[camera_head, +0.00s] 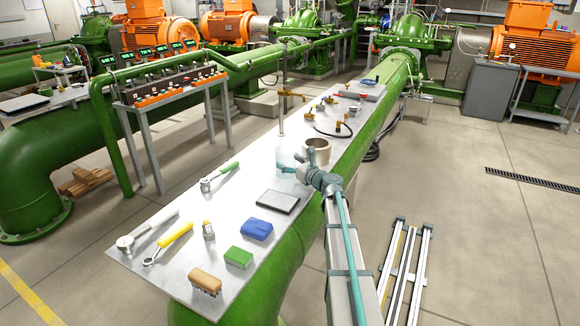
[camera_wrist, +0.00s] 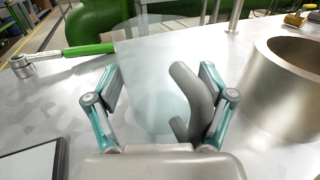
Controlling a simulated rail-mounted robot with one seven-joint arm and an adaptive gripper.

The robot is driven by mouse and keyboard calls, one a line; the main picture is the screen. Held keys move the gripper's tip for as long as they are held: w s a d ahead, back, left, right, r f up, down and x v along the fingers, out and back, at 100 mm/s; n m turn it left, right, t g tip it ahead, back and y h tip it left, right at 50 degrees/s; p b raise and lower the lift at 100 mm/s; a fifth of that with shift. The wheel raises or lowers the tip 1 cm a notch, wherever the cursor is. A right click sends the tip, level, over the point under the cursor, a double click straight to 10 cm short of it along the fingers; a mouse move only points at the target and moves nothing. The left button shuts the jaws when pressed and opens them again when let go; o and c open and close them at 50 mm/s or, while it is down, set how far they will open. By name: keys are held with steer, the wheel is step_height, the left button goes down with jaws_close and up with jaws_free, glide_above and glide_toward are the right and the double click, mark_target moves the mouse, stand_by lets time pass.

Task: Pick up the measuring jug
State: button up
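The measuring jug (camera_wrist: 160,80) is see-through and faint in the wrist view, with a curved grey handle (camera_wrist: 196,95) facing me. It also shows faintly in the head view (camera_head: 284,156), standing on the grey tabletop. My gripper (camera_wrist: 160,88) is open, its two fingers apart on either side of the handle. The handle lies near the right finger, and I cannot tell whether they touch. In the head view my gripper (camera_head: 297,170) is low over the table, right beside the jug. The jug's outline and base are hard to make out.
A metal pot (camera_head: 317,152) stands close to the right of the jug; it is also in the wrist view (camera_wrist: 285,95). A green-handled ratchet (camera_head: 219,177) lies to the left. A dark tablet (camera_head: 278,201) lies nearer. A thin upright rod (camera_head: 282,100) stands behind.

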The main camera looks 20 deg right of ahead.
steer(key=shift+c, duration=0.6)
